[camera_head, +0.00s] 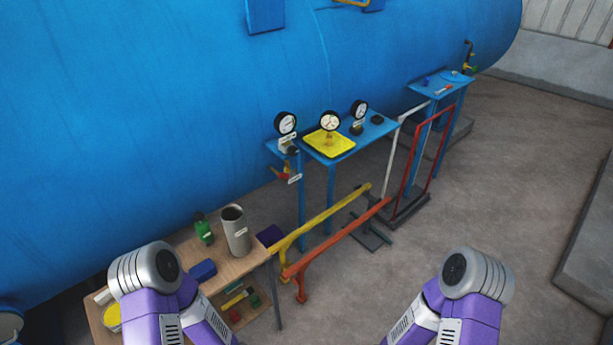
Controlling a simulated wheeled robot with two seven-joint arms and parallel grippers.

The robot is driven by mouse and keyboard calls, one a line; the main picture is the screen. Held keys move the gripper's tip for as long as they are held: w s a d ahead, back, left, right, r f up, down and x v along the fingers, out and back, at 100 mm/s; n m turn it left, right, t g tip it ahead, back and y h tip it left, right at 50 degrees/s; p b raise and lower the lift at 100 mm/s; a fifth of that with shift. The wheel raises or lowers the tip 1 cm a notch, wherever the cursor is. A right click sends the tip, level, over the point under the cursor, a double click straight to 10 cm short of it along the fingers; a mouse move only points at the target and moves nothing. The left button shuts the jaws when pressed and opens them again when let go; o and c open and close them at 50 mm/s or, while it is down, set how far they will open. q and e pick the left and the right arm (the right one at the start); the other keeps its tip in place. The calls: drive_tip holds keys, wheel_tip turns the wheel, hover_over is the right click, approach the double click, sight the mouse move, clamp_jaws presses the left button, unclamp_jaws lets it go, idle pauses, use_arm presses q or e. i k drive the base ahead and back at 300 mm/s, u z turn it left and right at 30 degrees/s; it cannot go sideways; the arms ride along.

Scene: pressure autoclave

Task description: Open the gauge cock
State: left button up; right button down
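Three round white-faced gauges stand along a blue bench beside the blue vessel: a left gauge (286,123), a middle gauge (330,120) above a yellow tray (343,147), and a right gauge (359,109). Below the left gauge, at the bench's left end, is a small fitting with a red-orange lever (281,172) and a white tag (295,179). It may be the gauge cock, but it is too small to tell its setting. Only purple and silver parts of my two arms show at the bottom; both grippers are out of view.
A wooden table (258,256) at lower left holds a grey cylinder (235,231), a green bottle (203,228) and a blue box (203,271). Yellow (322,217) and orange (335,238) rails stand before the blue bench (379,129). Floor (500,190) at right is clear.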

sight(282, 175)
drive_tip(key=u, duration=0.45)
drive_tip(key=i, duration=1)
drive_tip(key=u, duration=0.8)
